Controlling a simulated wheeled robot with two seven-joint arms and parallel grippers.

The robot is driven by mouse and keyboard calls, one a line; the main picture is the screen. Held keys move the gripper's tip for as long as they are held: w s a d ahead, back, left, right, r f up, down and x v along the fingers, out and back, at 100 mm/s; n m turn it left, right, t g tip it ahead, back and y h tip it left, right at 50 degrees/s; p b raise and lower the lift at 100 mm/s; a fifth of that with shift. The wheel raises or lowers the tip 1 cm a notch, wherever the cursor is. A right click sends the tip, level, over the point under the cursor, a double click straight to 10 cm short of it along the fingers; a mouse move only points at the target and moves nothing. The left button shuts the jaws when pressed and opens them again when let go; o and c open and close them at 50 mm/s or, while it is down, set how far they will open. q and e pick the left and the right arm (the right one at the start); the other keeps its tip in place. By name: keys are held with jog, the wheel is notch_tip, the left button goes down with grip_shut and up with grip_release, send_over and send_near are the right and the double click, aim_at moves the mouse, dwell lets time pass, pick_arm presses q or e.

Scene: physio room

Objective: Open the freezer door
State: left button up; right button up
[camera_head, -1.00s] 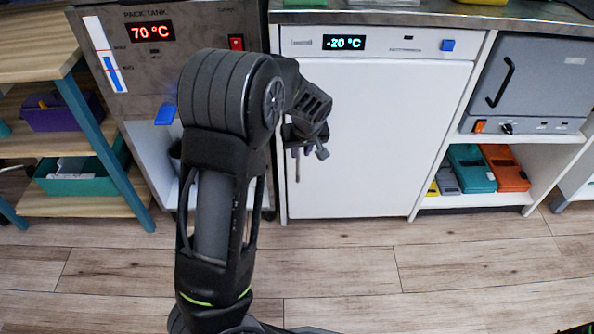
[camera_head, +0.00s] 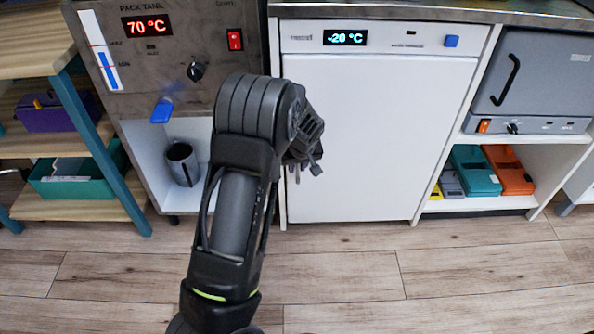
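The freezer door (camera_head: 375,130) is a plain white panel below a control strip (camera_head: 385,38) with a "-20 °C" display and a blue square. The door looks shut, its edges in line with the cabinet. No handle shows; part of the door's left edge is hidden behind my arm. My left gripper (camera_head: 306,172) is in front of the door's left edge, about mid-height, pointing down and partly covered by my own wrist. Its small fingertips show, but whether they are apart or touching the door I cannot tell. My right gripper is not in view.
Left of the freezer stands a pack tank (camera_head: 150,70) with a red switch, a knob and a blue tap, above a niche holding a grey cup (camera_head: 183,164). A grey oven (camera_head: 535,80) stands right, above a shelf of coloured boxes. The wooden floor (camera_head: 350,270) in front is clear.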

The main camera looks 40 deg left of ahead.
pick_arm(q)
jog(key=shift+w+a+f, duration=0.1)
jog(key=shift+f, duration=0.3)
jog(key=shift+c, duration=0.2)
grip_shut()
dwell(1.0)
